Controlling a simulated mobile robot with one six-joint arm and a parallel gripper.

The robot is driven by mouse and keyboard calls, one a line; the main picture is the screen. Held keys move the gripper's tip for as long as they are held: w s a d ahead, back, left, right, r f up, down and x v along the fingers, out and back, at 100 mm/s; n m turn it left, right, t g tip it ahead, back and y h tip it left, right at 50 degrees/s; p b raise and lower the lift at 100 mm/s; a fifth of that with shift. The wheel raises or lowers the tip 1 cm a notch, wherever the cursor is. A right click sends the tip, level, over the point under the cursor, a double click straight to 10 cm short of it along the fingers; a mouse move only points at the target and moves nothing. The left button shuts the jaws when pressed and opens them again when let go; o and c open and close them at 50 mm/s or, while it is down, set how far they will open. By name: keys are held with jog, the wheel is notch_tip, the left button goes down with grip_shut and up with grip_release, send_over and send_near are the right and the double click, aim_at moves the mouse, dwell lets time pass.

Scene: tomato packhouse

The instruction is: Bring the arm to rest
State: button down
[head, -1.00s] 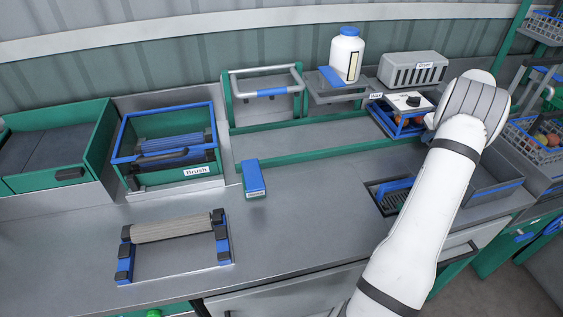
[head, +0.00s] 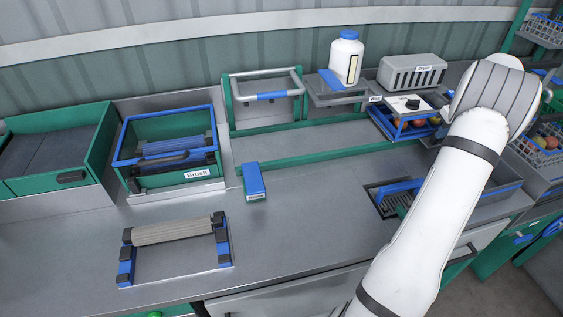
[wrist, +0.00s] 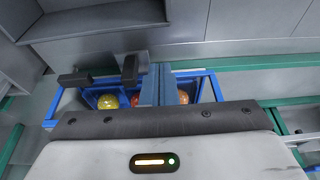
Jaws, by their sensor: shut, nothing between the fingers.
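My white arm (head: 430,220) reaches up over the right part of the counter in the head view, and its far end hides my gripper there. In the wrist view my gripper (wrist: 157,85) shows as two grey-blue fingers side by side, shut with nothing between them. Behind and below the fingers is a blue-framed crate (wrist: 52,110) with red and yellow round fruit. This crate also shows in the head view (head: 385,122), left of my arm's end, under a pale panel with a black knob.
A white bottle with a blue cap (head: 346,58) and a grey slotted box (head: 411,74) stand at the back. A recessed slotted tray (head: 378,196) lies left of my arm. A blue block (head: 254,180) sits mid-counter. The counter's front middle (head: 310,235) is clear.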

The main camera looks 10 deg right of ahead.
dwell(0.4)
jog(key=a+r, duration=0.4)
jog(key=a, duration=0.6)
jog(key=a+r, duration=0.3)
jog(key=a, duration=0.7)
jog(key=a+r, duration=0.4)
jog(key=a, duration=0.6)
jog(key=s+a+f, duration=0.3)
jog(key=s+a, duration=1.7)
jog(key=s, duration=0.1)
jog(key=shift+a, duration=0.3)
jog(key=c, duration=2.1)
grip_release()
jog(key=shift+s, duration=0.1)
